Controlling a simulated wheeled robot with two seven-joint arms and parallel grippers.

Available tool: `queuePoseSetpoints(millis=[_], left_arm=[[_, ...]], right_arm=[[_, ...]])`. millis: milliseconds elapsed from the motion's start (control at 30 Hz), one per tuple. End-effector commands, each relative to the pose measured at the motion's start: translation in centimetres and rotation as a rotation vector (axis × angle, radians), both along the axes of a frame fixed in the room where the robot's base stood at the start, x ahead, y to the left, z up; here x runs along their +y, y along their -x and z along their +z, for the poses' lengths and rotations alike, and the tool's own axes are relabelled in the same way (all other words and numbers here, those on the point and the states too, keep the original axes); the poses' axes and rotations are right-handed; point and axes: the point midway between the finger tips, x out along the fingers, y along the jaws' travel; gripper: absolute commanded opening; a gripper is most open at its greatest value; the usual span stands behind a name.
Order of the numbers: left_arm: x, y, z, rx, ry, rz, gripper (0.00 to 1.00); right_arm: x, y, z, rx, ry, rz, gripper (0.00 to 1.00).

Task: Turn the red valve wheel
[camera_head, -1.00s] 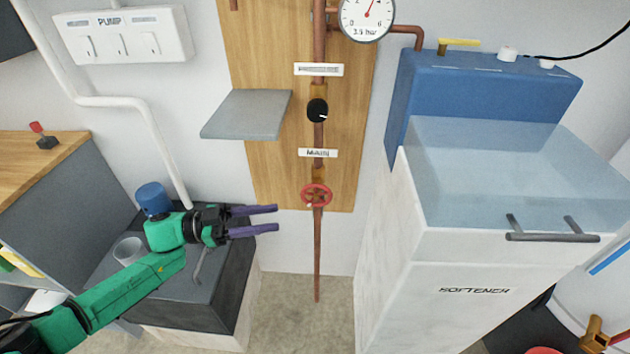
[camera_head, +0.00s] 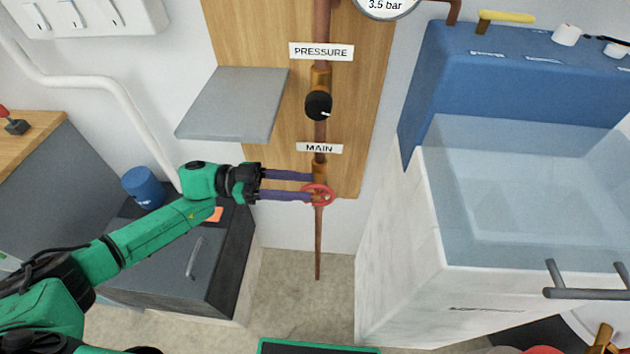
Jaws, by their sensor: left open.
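The red valve wheel (camera_head: 327,191) sits on the vertical copper pipe (camera_head: 319,245), just below the MAIN label (camera_head: 319,148). My left gripper (camera_head: 310,186) comes in from the left with its two purple fingers open. Its fingertips are at the wheel's left side, one near the top of the rim and one near its middle. I cannot tell whether they touch the wheel. The fingertips hide part of the wheel's left edge. My right gripper is not in view.
A black knob (camera_head: 318,105) is on the pipe above the wheel. A grey shelf (camera_head: 232,103) juts out from the wooden board above my left gripper. The white softener cabinet (camera_head: 395,275) stands to the right. A blue container (camera_head: 144,187) stands behind my left arm.

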Motion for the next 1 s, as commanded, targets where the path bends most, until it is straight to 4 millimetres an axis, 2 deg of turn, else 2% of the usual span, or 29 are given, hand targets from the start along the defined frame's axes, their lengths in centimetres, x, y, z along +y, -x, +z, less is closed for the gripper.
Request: queuePoseSetpoints(millis=[100, 200, 467, 600, 833, 1000], left_arm=[[-2.3, 0.0, 0.1, 0.000, 0.002, -0.002, 0.45], [-3.3, 0.0, 0.1, 0.000, 0.001, -0.001, 0.45], [-3.6, 0.0, 0.0, 0.000, 0.000, 0.001, 0.45], [-3.5, 0.0, 0.0, 0.000, 0.000, 0.001, 0.00], [-3.6, 0.0, 0.3, 0.000, -0.012, 0.000, 0.00], [-3.9, 0.0, 1.4, -0.001, -0.119, 0.000, 0.00]], right_arm=[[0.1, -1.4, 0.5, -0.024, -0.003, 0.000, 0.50], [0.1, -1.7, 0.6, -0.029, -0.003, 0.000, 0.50], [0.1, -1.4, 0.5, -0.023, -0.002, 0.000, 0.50], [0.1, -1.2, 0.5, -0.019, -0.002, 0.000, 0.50], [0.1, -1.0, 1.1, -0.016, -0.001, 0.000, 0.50], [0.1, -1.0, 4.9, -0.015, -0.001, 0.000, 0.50]])
